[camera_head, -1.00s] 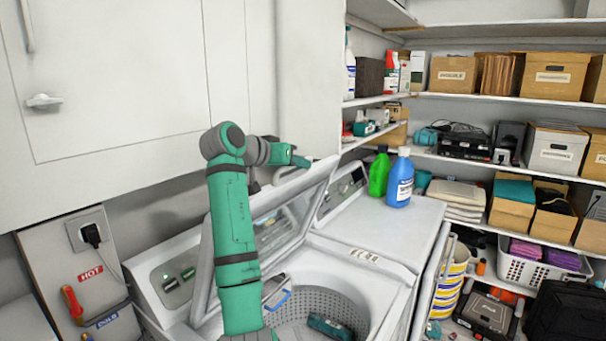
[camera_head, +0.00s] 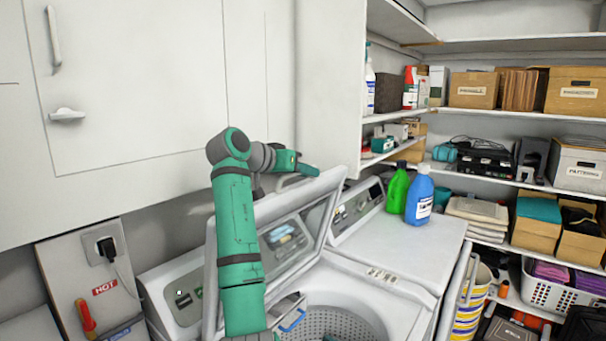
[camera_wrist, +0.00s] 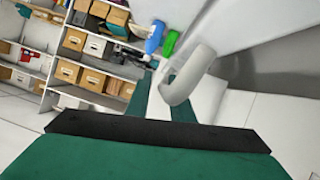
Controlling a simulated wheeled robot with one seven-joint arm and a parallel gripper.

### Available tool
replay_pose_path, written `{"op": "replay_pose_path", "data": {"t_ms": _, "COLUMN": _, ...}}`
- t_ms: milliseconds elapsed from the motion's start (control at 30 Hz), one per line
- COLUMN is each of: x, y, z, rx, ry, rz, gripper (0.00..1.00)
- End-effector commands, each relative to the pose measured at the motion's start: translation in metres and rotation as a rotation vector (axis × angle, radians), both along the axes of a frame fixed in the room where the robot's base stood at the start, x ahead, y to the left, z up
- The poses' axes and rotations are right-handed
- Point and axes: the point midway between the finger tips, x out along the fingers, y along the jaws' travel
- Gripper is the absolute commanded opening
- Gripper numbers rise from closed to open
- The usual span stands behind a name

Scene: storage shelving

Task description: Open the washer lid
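The washer lid (camera_head: 322,192), a white frame with a clear pane, stands raised and steeply tilted above the washer (camera_head: 400,318). The drum opening (camera_head: 340,325) shows below it. My gripper (camera_head: 306,170) is at the lid's upper edge, toward its right corner, with my arm reaching across the front of the lid. In the wrist view, my gripper (camera_wrist: 160,108) has two green fingers apart with a white strip between them. A pale curved piece (camera_wrist: 188,75) shows just beyond them. I cannot tell whether the fingers touch the lid.
White cabinets (camera_head: 140,90) hang above and behind the washer. A green bottle (camera_head: 398,188) and a blue bottle (camera_head: 419,198) stand on the machine at the right. Shelves with boxes (camera_head: 473,90) fill the right side. A plug and hose panel (camera_head: 90,270) is at the left.

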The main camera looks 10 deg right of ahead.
Motion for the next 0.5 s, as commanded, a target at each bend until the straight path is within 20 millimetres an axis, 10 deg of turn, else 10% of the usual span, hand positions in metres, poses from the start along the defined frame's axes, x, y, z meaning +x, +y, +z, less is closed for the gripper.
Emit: {"op": "replay_pose_path", "data": {"t_ms": 500, "x": -0.012, "y": 0.024, "z": 0.01, "rx": -0.001, "ry": -0.002, "rz": 0.005, "gripper": 0.19}}
